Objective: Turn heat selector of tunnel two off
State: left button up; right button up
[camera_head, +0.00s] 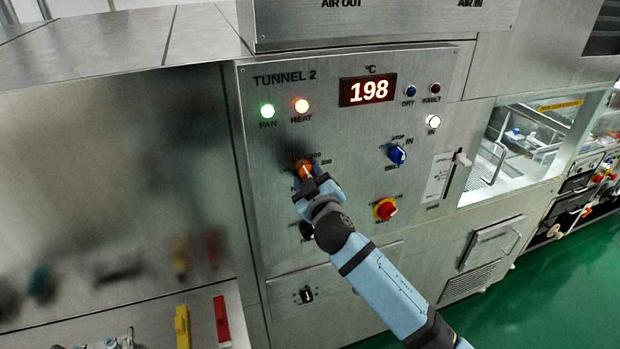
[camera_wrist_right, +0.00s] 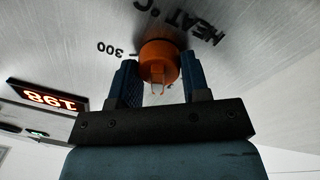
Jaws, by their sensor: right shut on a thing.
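The Tunnel 2 panel (camera_head: 270,145) is a steel face with a red display (camera_head: 368,90) reading 198. Its green FAN lamp (camera_head: 267,111) and orange HEAT lamp (camera_head: 302,105) are lit. The orange heat selector knob (camera_head: 304,167) is on the panel's left side. My right gripper (camera_head: 311,182) is at this knob and partly covers it and its markings. In the right wrist view, the knob (camera_wrist_right: 159,62) sits between the two blue fingers of my right gripper (camera_wrist_right: 155,82), near the words HEAT °C and 300. My left gripper is not in view.
A lower panel carries a small black switch (camera_head: 306,295). Green floor (camera_head: 545,275) lies at right.

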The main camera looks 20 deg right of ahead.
jog(key=n, duration=0.4)
jog(key=n+y, duration=0.1)
jog(key=n, duration=0.3)
jog(key=shift+n, duration=0.7)
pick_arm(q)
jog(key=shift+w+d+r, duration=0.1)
pick_arm(e)
jog(key=shift+f, duration=0.1)
jog(key=o, duration=0.9)
